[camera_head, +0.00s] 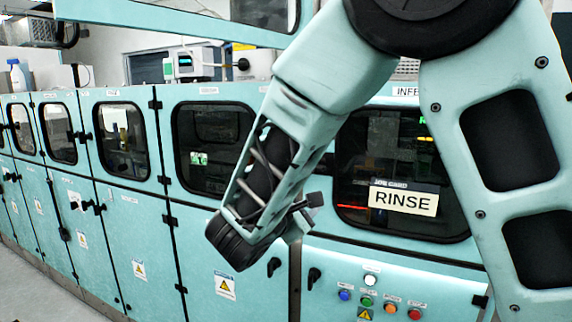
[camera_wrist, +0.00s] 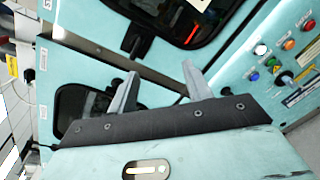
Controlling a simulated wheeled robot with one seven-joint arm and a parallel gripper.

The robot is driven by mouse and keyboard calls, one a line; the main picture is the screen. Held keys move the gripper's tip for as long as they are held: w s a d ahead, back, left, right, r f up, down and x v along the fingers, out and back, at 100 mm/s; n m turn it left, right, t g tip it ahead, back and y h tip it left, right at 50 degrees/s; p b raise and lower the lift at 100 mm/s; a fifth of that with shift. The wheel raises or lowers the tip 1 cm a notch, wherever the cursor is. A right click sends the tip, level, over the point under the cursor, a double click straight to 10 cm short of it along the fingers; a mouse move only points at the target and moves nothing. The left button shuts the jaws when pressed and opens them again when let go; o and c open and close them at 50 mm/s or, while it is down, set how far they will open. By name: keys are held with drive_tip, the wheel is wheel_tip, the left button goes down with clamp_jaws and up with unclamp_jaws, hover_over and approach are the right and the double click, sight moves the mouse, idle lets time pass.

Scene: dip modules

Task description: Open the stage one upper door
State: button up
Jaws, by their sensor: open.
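Teal upper doors with dark windows run along the machine in the head view. One windowed upper door (camera_head: 210,98) is left of my forearm and looks closed; its right edge is hidden by my arm. To its right is the windowed panel with the RINSE card (camera_head: 403,202). I cannot read which door is stage one. My gripper (camera_head: 306,208) is in front of the seam between these panels, partly hidden by my wrist. In the wrist view, its two grey fingers (camera_wrist: 160,72) are apart with nothing between them. A black handle (camera_wrist: 136,42) is beyond the fingertips.
Lower doors carry black handles (camera_head: 273,266) and warning stickers (camera_head: 225,284). Coloured buttons (camera_head: 367,300) are below the RINSE window. A raised teal windowed panel (camera_head: 150,14) overhangs at the top. A white device (camera_head: 188,65) stands on the machine top. Grey floor shows lower left.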

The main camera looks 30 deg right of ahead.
drive_tip(key=shift+n+t, duration=0.5)
drive_tip(key=shift+t, duration=0.4)
drive_tip(key=p+x, duration=0.2)
drive_tip(key=x, duration=0.3)
drive_tip(key=w+a+r+p+x, duration=0.1)
drive_tip(key=p+x, duration=0.1)
drive_tip(key=x, duration=0.3)
drive_tip(key=w+r+p+x, duration=0.1)
drive_tip(key=p+x, duration=0.1)
drive_tip(key=x, duration=0.4)
drive_tip(key=shift+a+r, duration=0.15)
drive_tip(key=shift+a, duration=0.2)
drive_tip(key=shift+p+x, duration=0.4)
drive_tip(key=shift+x, duration=0.4)
